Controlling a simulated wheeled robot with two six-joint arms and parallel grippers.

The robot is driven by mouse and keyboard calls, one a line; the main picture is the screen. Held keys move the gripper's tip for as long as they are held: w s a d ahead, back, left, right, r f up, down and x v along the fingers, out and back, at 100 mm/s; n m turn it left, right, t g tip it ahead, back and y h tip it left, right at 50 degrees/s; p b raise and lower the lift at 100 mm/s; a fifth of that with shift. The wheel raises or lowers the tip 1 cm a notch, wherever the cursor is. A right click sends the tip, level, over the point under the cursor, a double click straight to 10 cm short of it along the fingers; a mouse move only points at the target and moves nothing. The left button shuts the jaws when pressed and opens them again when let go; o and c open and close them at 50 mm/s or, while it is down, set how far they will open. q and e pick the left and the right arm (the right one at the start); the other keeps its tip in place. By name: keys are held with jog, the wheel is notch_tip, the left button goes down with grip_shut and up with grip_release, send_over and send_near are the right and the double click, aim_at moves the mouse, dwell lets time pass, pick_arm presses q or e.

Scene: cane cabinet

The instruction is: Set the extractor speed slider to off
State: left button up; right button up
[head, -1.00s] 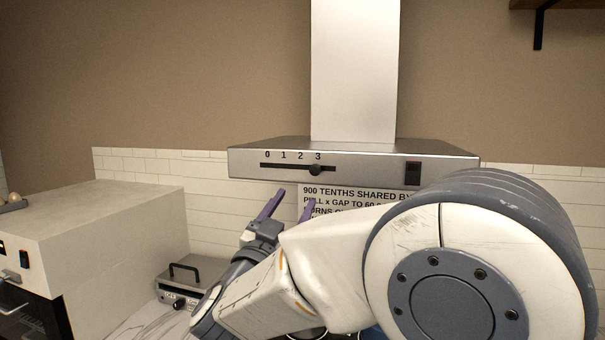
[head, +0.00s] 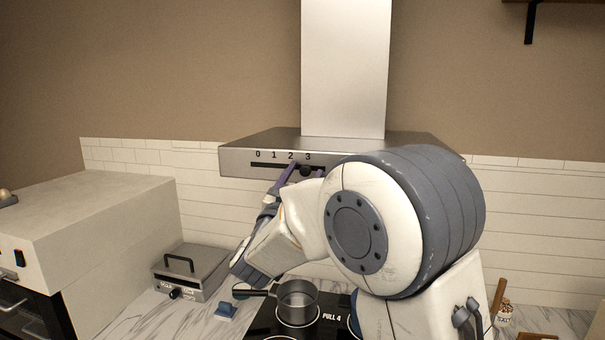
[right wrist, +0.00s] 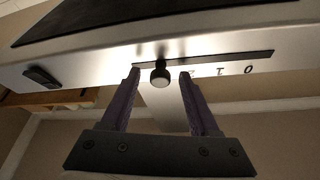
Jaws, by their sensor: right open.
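The extractor hood (head: 240,160) has a dark slider slot on its front, marked 0, 1, 2, 3 from left to right. The round black slider knob (head: 306,171) sits near the 3. In the right wrist view the knob (right wrist: 160,76) is at the left end of the slot, with the 0 toward the right. My right gripper (head: 308,173) is open at the hood front. In the wrist view its two purple fingers (right wrist: 160,78) stand one on each side of the knob, with gaps visible. My left gripper is not in view.
A saucepan (head: 297,303) stands on the hob below. A grey press-like appliance (head: 190,272) and a white oven box (head: 90,215) are at the left. My right arm hides the hood's right part. A dark switch (right wrist: 41,77) shows on the hood in the wrist view.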

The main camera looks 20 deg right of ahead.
grip_shut()
dwell(1.3)
